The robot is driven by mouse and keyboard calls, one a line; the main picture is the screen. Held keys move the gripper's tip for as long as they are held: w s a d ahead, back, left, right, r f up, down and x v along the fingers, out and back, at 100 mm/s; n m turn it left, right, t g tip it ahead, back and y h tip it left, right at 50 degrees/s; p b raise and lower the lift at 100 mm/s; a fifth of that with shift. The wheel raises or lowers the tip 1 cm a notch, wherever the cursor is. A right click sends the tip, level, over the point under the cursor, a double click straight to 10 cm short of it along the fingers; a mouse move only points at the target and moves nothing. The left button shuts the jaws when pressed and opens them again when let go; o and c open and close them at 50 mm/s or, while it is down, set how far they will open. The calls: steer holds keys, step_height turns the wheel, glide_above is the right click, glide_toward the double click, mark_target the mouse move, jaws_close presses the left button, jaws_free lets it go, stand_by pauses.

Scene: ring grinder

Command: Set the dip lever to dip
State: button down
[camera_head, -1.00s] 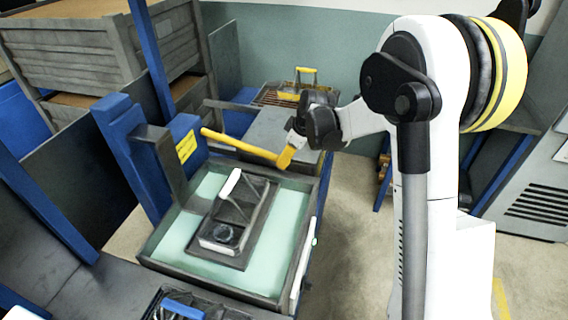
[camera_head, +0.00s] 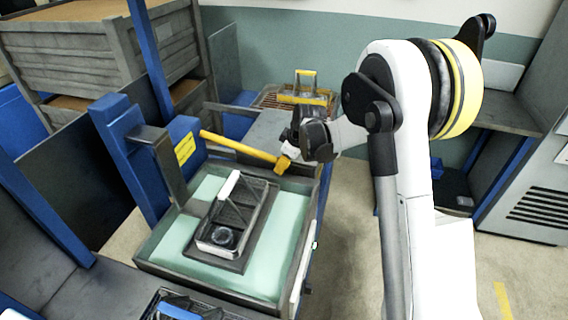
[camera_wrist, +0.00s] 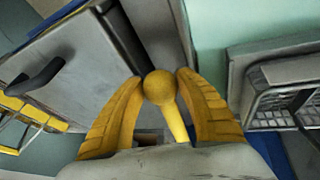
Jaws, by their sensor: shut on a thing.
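The dip lever is a yellow bar (camera_head: 235,145) that runs from the blue post to the right, sloping slightly down, above the far side of the tank. Its round yellow knob (camera_wrist: 159,87) shows in the wrist view. My gripper (camera_head: 283,163) is at the lever's free end. In the wrist view, the two yellow fingers of my gripper (camera_wrist: 160,80) stand on either side of the knob and are shut on it. In the head view the knob is mostly hidden by the fingers.
A tank (camera_head: 172,248) with pale green liquid stands below the lever, and a dark basket with a white handle (camera_head: 229,184) is in it. A yellow-handled basket (camera_head: 305,73) stands behind. The blue post (camera_head: 130,150) is left of the tank. Open floor lies to the right.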

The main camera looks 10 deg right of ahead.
steer(key=w+a+r+g+h+p, duration=0.1)
steer(key=a+r+h+p, duration=0.1)
steer(key=r+p, duration=0.5)
steer(key=w+a+r+n+g+h+p, duration=0.1)
steer(key=r+p, duration=0.7)
steer(key=r, duration=1.2)
steer(key=shift+w+a+g+h, duration=0.7)
steer(key=shift+a+g+h, duration=0.1)
steer(key=shift+a+h, duration=0.65)
steer(key=shift+d, duration=0.1)
steer(key=c, duration=0.8)
jaws_free()
steer(key=shift+r, duration=0.1)
steer(key=v, duration=1.2)
